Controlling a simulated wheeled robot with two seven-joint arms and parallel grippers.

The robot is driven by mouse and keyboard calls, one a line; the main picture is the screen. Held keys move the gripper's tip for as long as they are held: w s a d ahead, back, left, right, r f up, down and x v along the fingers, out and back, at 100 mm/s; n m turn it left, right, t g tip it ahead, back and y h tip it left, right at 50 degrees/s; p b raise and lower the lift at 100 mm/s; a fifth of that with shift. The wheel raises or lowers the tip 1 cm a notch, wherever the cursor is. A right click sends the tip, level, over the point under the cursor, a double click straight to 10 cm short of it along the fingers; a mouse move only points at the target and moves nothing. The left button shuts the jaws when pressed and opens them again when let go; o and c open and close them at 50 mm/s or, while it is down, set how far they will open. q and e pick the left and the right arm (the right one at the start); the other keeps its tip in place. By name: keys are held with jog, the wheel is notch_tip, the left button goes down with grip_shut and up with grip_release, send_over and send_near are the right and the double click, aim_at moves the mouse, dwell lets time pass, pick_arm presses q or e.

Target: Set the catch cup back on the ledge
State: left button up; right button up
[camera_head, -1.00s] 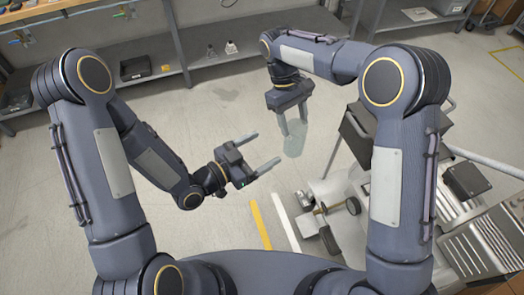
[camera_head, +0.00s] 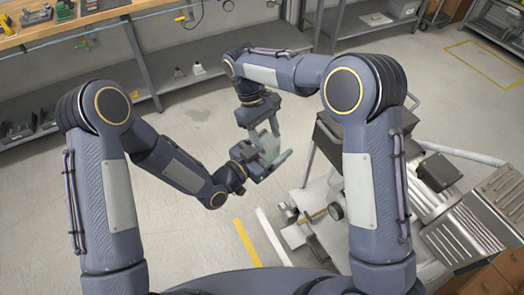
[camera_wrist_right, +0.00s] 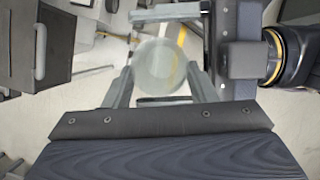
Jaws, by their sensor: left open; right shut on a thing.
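The catch cup is a translucent grey-green cup (camera_head: 267,147). My right gripper (camera_head: 263,130) is shut on it and holds it above the floor, pointing down. In the right wrist view the cup's round outline (camera_wrist_right: 160,66) lies between the two fingers. My left gripper (camera_head: 272,164) is open, right by the cup's lower part. In the right wrist view one left finger (camera_wrist_right: 165,13) crosses past the cup. I cannot tell whether the left fingers touch the cup. I cannot pick out the ledge with certainty.
A metal machine with a ribbed housing (camera_head: 480,218) and a dark box (camera_head: 438,170) stand at the right. A valve-like fitting (camera_head: 318,215) sits at its near left. A workbench (camera_head: 65,32) with a lower shelf runs along the back left. Open floor lies between.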

pick_arm(q)
jog(key=shift+d, duration=0.15)
jog(key=shift+c, duration=0.4)
jog(key=c, duration=0.9)
jog(key=shift+c, duration=0.4)
pick_arm(e)
jog(key=o, duration=1.3)
pick_arm(q)
jog(key=shift+w, duration=0.1)
pick_arm(e)
jog(key=shift+s+a+r, duration=0.1)
jog(key=shift+a, duration=0.05)
